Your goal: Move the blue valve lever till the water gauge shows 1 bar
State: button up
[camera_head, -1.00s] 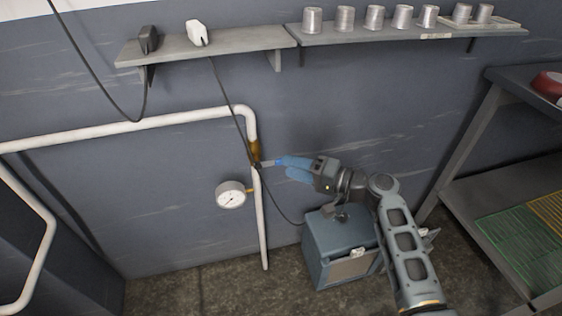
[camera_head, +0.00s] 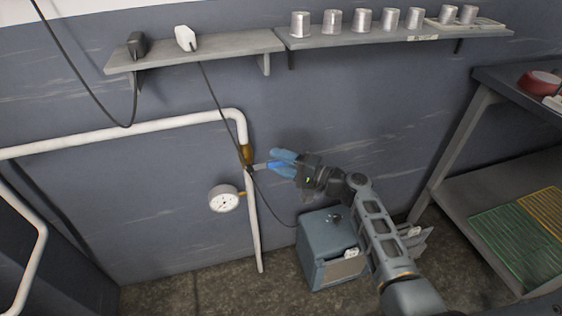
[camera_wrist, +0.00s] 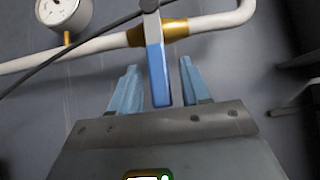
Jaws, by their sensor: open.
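The blue valve lever (camera_head: 263,165) sticks out to the right from the brass valve (camera_head: 246,154) on the white pipe, roughly level in the head view. In the wrist view the lever (camera_wrist: 157,72) has a grey metal root and a blue grip. My gripper (camera_head: 280,161) is open, with its blue fingers on either side of the lever. In the wrist view my gripper (camera_wrist: 158,68) shows gaps between the lever and both fingers. The round water gauge (camera_head: 223,199) sits left of the pipe below the valve; its needle is too small to read. The gauge (camera_wrist: 63,10) is partly cut off in the wrist view.
A dark cable (camera_head: 222,112) hangs across the pipe near the valve. A blue-grey box (camera_head: 325,240) stands on the floor below my arm. Shelves with metal cups (camera_head: 332,22) are above, and a rack (camera_head: 457,205) stands at the right.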

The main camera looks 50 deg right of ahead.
jog(key=shift+c, duration=0.5)
grip_shut()
